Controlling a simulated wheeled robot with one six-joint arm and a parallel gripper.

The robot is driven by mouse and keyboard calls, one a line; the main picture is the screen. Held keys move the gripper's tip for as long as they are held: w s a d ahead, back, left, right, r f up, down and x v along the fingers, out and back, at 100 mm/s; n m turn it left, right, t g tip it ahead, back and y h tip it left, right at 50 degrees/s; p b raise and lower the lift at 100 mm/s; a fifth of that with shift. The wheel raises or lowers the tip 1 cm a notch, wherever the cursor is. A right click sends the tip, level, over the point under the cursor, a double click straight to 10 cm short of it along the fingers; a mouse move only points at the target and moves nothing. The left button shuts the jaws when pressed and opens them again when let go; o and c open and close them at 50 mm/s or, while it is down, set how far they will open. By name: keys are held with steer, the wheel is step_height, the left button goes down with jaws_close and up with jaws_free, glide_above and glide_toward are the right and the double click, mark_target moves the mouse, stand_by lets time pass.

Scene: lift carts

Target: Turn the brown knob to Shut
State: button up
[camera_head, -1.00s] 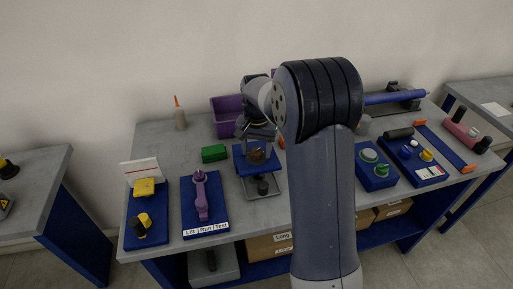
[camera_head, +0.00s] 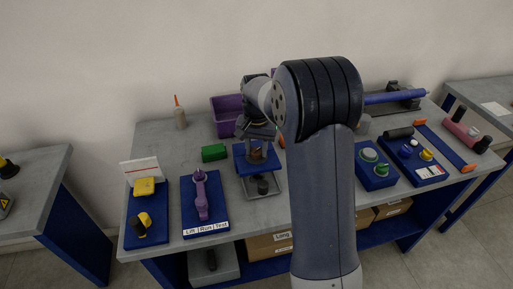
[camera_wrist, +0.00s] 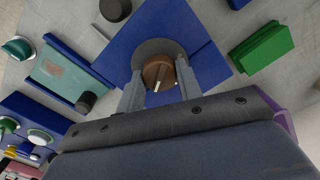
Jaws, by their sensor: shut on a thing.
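The brown knob (camera_wrist: 158,74) is round with a pale pointer line and sits on a grey disc (camera_wrist: 150,52) on a blue panel (camera_wrist: 201,40). In the wrist view my gripper (camera_wrist: 159,80) has one finger on each side of the knob and is shut on it. The pale line points toward the lower edge of that view. In the head view the knob (camera_head: 256,154) shows small beneath my gripper (camera_head: 257,143). Any lettering around the knob is too small or hidden to read.
A green block (camera_head: 214,152) lies left of the panel, and a purple bin (camera_head: 226,112) stands behind. A blue board with a purple lever (camera_head: 201,197) is to the left. A box with green buttons (camera_head: 374,166) is to the right, beyond my arm.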

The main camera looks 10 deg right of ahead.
mark_target(256, 149)
steer(key=shift+n, duration=0.3)
steer(key=n+p, duration=0.1)
steer(key=n, duration=0.4)
steer(key=shift+n, duration=0.4)
steer(key=n, duration=0.5)
steer(key=shift+a, duration=0.1)
steer(key=shift+n, duration=0.4)
steer(key=o, duration=1)
step_height(256, 149, up, 11)
steer(key=shift+f, duration=0.1)
